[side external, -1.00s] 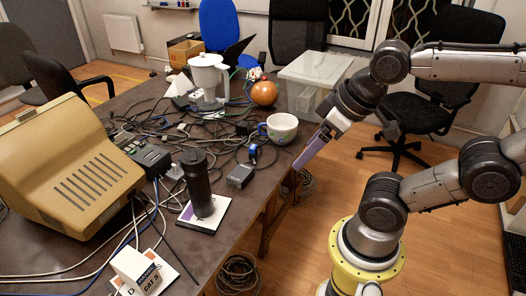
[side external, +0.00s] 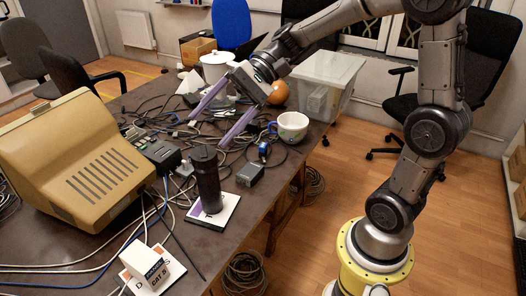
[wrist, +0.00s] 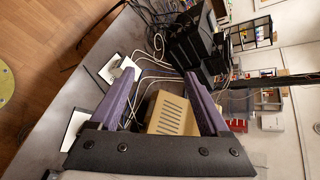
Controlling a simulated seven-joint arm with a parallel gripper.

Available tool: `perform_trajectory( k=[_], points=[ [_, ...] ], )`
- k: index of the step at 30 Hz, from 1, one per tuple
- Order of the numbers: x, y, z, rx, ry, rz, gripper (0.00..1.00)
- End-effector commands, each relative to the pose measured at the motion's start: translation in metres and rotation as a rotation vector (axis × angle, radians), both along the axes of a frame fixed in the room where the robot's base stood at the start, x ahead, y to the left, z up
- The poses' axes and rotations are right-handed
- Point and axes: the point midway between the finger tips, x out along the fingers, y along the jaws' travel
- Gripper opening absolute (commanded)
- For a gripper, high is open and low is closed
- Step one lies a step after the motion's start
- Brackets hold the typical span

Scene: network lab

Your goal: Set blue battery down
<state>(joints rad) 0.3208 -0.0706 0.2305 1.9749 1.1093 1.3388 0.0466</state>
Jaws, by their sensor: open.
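My gripper (side external: 208,130) is open, its two long purple fingers spread above the cable-covered middle of the table. In the wrist view my gripper (wrist: 158,78) also shows open, with nothing held between the fingers. A small blue object (side external: 263,149), which may be the blue battery, is on the table just left of the mug. It is to the right of my fingers and apart from them. It is too small to identify surely, and I cannot make it out in the wrist view.
A black cylinder (side external: 207,180) stands upright on a white card (side external: 226,212). A beige monitor (side external: 70,165) fills the table's left. Cables clutter the middle.

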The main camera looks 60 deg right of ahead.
Motion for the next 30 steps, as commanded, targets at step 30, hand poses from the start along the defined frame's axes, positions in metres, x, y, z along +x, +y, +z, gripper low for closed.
perform_trajectory(
  k=[30],
  points=[
    [0.073,-0.375,-0.349,1.099,0.366,-1.19,0.8]
  ],
)
